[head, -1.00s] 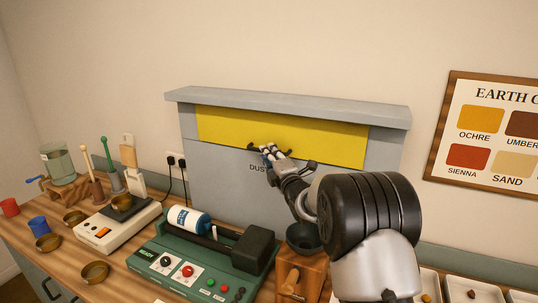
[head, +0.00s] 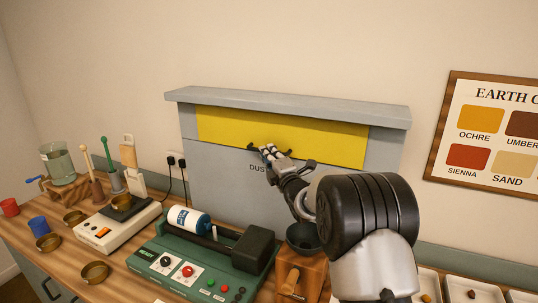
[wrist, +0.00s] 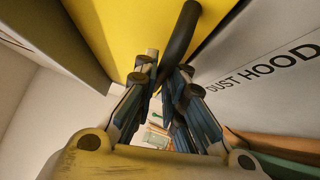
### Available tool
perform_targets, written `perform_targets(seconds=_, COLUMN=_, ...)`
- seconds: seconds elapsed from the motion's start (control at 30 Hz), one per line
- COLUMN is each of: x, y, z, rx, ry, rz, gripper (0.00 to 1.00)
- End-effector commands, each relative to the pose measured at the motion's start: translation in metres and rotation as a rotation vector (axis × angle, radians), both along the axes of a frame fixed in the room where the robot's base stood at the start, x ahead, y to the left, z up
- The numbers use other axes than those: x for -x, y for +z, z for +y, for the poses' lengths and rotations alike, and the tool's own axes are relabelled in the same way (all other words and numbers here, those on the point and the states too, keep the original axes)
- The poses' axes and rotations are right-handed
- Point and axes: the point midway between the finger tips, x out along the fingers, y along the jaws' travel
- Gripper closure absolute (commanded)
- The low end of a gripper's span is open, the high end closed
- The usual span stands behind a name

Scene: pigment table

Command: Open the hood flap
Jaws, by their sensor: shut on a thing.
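The hood flap (head: 300,135) is a yellow panel on the front of the grey dust hood (head: 225,180). It sits flat under the hood's top ledge and looks closed. A black bar handle (head: 309,163) runs along its lower edge, and its middle is hidden by my gripper. My gripper (head: 268,153) is at this handle, shut on it. In the wrist view the handle (wrist: 182,40) passes between the fingertips, in front of the yellow flap (wrist: 120,30).
A green machine with a white-and-blue bottle (head: 188,220) stands below the hood to the left. A wooden box with a dark bowl (head: 303,238) is under my arm. Small brass bowls (head: 94,272) lie on the left counter. A colour chart (head: 490,130) hangs at right.

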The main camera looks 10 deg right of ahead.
Motion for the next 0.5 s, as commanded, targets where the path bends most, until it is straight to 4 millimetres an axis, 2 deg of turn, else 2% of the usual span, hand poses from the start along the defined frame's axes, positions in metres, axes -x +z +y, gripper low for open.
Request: perform_targets(seconds=0.5, x=0.0075, y=0.0059, z=0.0049, rx=-0.034, ry=0.000, rz=0.053, gripper=1.00)
